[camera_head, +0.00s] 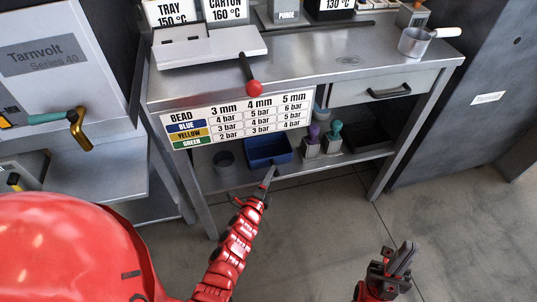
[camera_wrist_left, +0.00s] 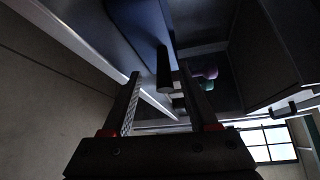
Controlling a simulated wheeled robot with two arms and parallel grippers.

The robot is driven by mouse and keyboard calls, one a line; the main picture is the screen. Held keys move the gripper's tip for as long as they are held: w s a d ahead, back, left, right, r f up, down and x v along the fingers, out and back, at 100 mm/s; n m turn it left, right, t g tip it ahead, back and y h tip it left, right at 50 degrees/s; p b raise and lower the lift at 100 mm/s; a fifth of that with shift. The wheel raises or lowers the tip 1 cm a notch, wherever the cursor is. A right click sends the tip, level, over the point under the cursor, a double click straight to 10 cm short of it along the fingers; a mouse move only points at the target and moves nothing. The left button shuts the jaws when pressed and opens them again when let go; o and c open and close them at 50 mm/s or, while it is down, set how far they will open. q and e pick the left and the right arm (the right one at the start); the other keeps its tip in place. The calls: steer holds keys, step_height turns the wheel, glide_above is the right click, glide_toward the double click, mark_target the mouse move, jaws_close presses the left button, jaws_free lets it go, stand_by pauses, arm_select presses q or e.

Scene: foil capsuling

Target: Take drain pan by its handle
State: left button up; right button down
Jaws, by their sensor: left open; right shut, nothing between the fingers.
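A blue drain pan (camera_head: 267,149) sits on the lower shelf under the workbench. In the left wrist view the pan (camera_wrist_left: 146,22) is a dark blue body at the top, and its dark, round handle (camera_wrist_left: 163,70) points down toward me. My left gripper (camera_head: 269,177) is just in front of the pan. In the left wrist view the open fingers of this gripper (camera_wrist_left: 158,78) stand on either side of the handle's end, and I cannot tell whether they touch it. My right gripper (camera_head: 404,257) is shut and empty, out over the floor at the lower right.
A bead pressure chart (camera_head: 243,117) hangs from the bench front above the pan. A grey cup (camera_head: 225,163) stands left of the pan, purple (camera_head: 311,140) and teal (camera_head: 334,137) handled stamps to its right. A metal pot (camera_head: 414,42) is on the bench top. Floor in front is clear.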

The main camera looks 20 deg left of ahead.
mark_target(270, 158)
arm_select(q)
steer(key=w, duration=0.5)
steer(key=shift+b, duration=0.35)
jaws_close()
steer(key=shift+s, duration=0.1)
stand_by(0.9)
